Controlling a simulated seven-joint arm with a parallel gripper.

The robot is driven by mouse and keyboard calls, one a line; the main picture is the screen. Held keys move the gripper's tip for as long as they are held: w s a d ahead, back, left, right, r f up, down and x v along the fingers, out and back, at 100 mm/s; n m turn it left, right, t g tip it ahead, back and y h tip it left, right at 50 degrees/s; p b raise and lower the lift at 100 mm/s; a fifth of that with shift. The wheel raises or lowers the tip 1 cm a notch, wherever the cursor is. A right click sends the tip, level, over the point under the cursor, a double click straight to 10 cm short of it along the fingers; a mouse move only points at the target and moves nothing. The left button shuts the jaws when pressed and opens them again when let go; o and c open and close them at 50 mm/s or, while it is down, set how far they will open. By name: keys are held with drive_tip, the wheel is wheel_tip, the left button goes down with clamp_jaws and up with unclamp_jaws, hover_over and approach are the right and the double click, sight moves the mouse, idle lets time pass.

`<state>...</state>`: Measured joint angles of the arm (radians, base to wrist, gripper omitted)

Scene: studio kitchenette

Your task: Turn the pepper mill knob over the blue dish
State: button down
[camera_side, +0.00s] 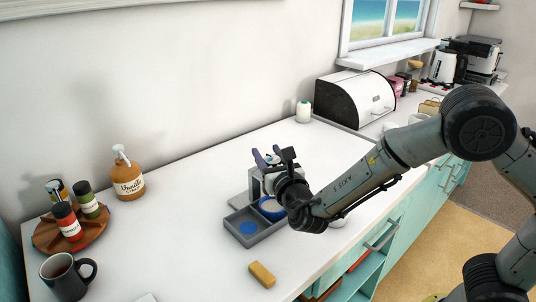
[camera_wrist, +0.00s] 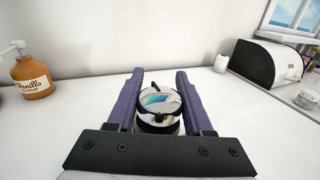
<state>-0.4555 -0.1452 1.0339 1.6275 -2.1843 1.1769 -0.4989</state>
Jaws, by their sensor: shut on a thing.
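The pepper mill knob (camera_wrist: 158,101) shows in the wrist view as a shiny, rounded metal top with a dark band below it. The purple fingers of my gripper (camera_wrist: 160,76) lie on both sides of it, shut on it. In the side view my gripper (camera_side: 267,157) is above the grey tray, and the mill is mostly hidden by the gripper and wrist. The blue dish (camera_side: 270,212), with a blue rim and pale inside, sits below the gripper, partly hidden by my arm. I cannot tell how far the knob is turned.
The grey tray (camera_side: 262,236) has a flat blue disc (camera_side: 248,228) in its front compartment. A yellow sponge-like block (camera_side: 262,274) lies in front. A vanilla bottle (camera_side: 128,178), wooden jar rack (camera_side: 84,234) and dark mug (camera_side: 64,276) stand left. A bread box (camera_side: 352,98) is behind right.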

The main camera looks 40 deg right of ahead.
sight(279, 157)
drive_tip(key=shift+m+h, duration=0.3)
drive_tip(key=shift+h, duration=0.1)
drive_tip(key=shift+s+d+m+g+h, duration=0.3)
drive_tip(key=shift+s+m+g+h, duration=0.2)
drive_tip(key=shift+m+g+h, duration=1.65)
drive_tip(key=shift+s+d+m+g+h, duration=0.4)
drive_tip(key=shift+m+g+h, duration=0.85)
drive_tip(key=shift+m+g, duration=1.75)
drive_tip(key=shift+s+d+m+g+h, duration=0.4)
drive_tip(key=shift+m+g+h, duration=1.25)
drive_tip(key=shift+g, duration=2)
drive_tip(key=shift+s+a, duration=0.15)
drive_tip(key=shift+s, duration=0.05)
drive_tip(key=shift+c, duration=1.4)
unclamp_jaws()
